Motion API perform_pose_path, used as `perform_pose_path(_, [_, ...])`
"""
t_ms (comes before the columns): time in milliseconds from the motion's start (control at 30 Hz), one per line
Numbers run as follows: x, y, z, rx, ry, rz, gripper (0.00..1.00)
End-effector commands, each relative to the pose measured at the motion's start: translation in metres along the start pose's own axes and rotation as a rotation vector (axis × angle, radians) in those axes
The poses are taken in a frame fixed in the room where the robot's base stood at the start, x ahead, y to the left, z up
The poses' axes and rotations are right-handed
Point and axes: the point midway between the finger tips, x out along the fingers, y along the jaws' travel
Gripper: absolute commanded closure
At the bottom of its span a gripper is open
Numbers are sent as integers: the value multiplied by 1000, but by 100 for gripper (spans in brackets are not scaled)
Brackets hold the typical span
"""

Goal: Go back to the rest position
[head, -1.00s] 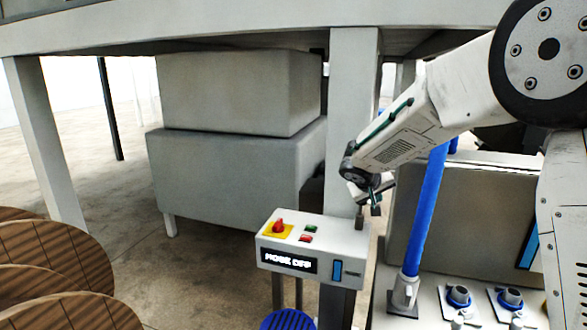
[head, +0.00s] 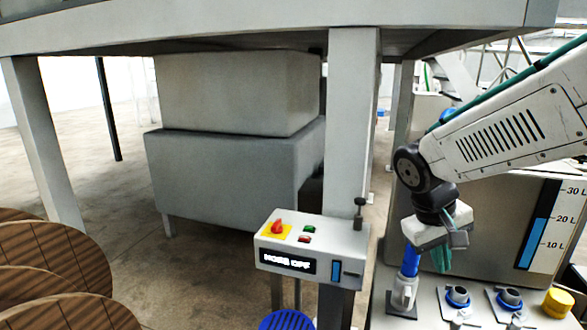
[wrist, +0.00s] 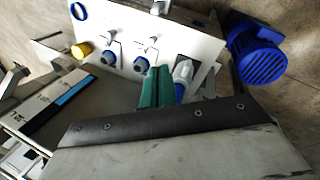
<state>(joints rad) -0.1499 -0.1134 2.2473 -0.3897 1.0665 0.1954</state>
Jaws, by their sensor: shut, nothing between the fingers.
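My gripper (head: 443,260) is shut and empty, with teal fingers pointing down. In the head view it hangs at the right, beside the blue hose end (head: 409,262) and above the white valve panel (head: 428,300); I cannot tell the exact gap. In the wrist view the teal fingers (wrist: 157,88) are together, next to the white and blue hose fitting (wrist: 182,74). The control box (head: 313,246) stands left of the gripper, apart from it. Its display (head: 287,262) appears to read "HOSE OFF". A small dark lever (head: 359,212) stands upright at its back right corner.
Blue-ringed valves (head: 458,298) and a yellow knob (head: 558,302) are on the panel. A metal tank with a litre scale (head: 542,225) stands behind. A blue motor (wrist: 259,55) shows in the wrist view. A grey post (head: 352,130) rises behind the control box. Round wooden tops (head: 50,245) are at left.

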Motion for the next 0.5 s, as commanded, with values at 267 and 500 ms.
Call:
perform_pose_path(267, [-23,-23,130,52,-32,-236,100])
perform_pose_path(500, [-33,-36,184,138,49,-337,100])
